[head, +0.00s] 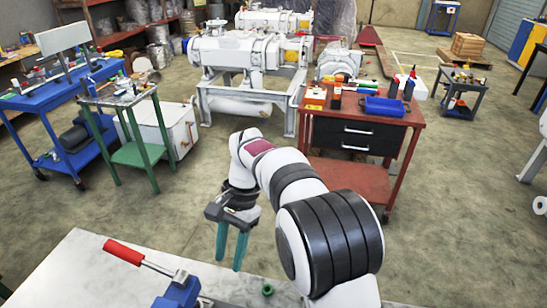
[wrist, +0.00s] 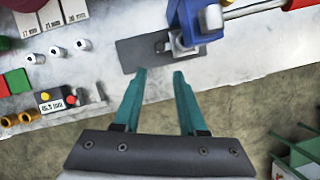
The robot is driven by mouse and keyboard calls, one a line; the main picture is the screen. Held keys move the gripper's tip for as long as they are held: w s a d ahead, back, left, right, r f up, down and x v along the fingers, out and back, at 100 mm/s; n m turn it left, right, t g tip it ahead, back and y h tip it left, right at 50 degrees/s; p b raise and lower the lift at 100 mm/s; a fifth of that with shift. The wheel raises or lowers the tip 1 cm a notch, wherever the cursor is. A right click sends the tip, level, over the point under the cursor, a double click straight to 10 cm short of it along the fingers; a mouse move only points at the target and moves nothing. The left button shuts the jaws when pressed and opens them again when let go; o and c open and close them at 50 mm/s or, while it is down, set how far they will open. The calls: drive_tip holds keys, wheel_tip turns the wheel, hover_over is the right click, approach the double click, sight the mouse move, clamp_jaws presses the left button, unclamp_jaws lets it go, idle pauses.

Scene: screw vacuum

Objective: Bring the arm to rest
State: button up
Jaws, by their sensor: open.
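My gripper (head: 232,246) hangs from my white arm in the head view, over the floor just beyond the far edge of the white bench. Its two teal fingers point down, stand apart and hold nothing. In the wrist view my gripper (wrist: 158,75) is open, with the fingertips over the bench edge and a dark plate (wrist: 138,52) ahead of them. A blue vise (wrist: 185,25) stands beyond the fingertips, slightly right. The vise (head: 180,290) also shows at the bottom of the head view, with a red-handled bar (head: 125,252) next to it.
A white bench (head: 90,262) fills the lower left. A small green nut-like part (head: 267,290) lies on it. A red cabinet (head: 360,135) stands beyond my arm on the right. A green-legged table (head: 130,155) and blue cart (head: 60,100) stand left. Open floor (head: 200,185) lies between.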

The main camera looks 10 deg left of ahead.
drive_tip(key=s+d+r+t, duration=0.1)
drive_tip(key=s+d+r, duration=0.2)
drive_tip(key=d+r, duration=0.5)
drive_tip(key=s+d+f+m+t, duration=0.2)
drive_tip(key=s+d+f+t, duration=0.1)
drive_tip(key=s+d, duration=1.3)
drive_tip(key=shift+s+f, duration=0.2)
drive_tip(key=shift+f, duration=0.35)
